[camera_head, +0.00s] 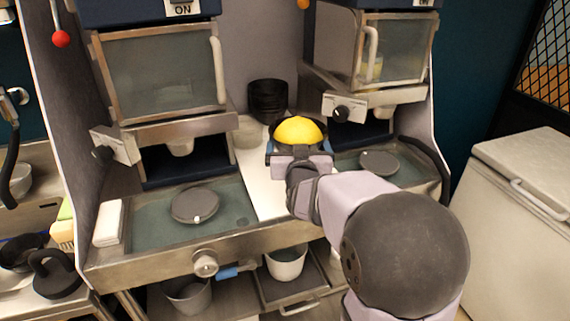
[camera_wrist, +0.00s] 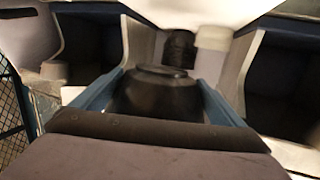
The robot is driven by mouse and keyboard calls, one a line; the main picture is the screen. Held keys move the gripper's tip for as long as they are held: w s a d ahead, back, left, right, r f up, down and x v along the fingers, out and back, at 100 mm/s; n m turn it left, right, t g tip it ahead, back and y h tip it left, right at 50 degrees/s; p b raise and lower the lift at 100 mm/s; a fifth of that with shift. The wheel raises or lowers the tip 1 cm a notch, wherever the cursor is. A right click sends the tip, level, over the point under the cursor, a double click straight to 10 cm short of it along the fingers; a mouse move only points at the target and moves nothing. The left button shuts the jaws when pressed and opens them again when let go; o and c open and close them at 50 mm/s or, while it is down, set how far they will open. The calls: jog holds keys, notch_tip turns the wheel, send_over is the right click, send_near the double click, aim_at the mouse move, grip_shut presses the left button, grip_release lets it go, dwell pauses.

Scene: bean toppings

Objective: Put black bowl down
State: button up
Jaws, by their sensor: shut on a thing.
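My gripper (camera_head: 299,152) is over the white strip between the two machines, its blue fingers on either side of a dark bowl. In the wrist view, the black bowl (camera_wrist: 156,92) sits between the fingers, and they are shut on it. In the head view, a smooth yellow mound (camera_head: 299,130) shows at the bowl, and the bowl itself is mostly hidden by my gripper. I cannot tell whether the bowl touches the surface under it.
A stack of black bowls (camera_head: 268,98) and a grey cup (camera_head: 249,131) stand just behind. Machines with glass-fronted boxes (camera_head: 160,75) flank the white strip (camera_head: 262,190). A round dark lid (camera_head: 195,205) lies on the left tray. The strip's front part is clear.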

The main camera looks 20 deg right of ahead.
jog(key=shift+d+f+p, duration=0.1)
jog(key=shift+f+p, duration=0.25)
jog(key=shift+f, duration=4.85)
jog(key=shift+f, duration=0.1)
jog(key=shift+f, duration=0.1)
jog(key=o, duration=0.9)
jog(key=shift+o, duration=0.2)
jog(key=shift+r, duration=0.2)
jog(key=b+v, duration=0.1)
jog(key=v, duration=0.4)
jog(key=shift+f, duration=0.1)
jog(key=shift+b+v, duration=1.35)
jog(key=shift+b, duration=0.2)
